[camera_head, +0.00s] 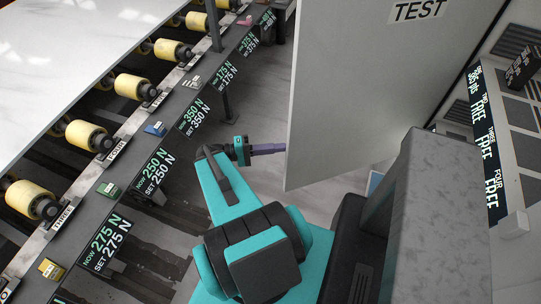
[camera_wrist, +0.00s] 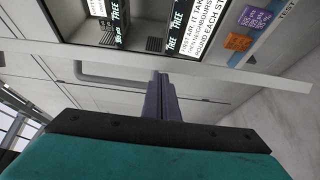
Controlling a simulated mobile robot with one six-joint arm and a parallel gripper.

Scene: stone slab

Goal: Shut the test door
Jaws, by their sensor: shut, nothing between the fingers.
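The test door is the tall pale grey panel (camera_head: 360,95) with "TEST" printed at its top in the head view. It stands open, swung out from the unit at the right. My gripper (camera_head: 282,148) has purple fingers and is shut and empty. Its tips are at the door's left edge in the head view; I cannot tell whether they touch it. In the wrist view the shut fingers (camera_wrist: 160,78) point up the picture, in front of a pale strip that I cannot identify for sure.
A row of yellow rollers (camera_head: 88,135) beside a white slab (camera_head: 70,50) runs along the left. A dark rail (camera_head: 165,128) carries force readouts and small coloured blocks. A rack marked "FREE" (camera_head: 490,145) stands at the right. Grey floor (camera_head: 265,95) lies between rail and door.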

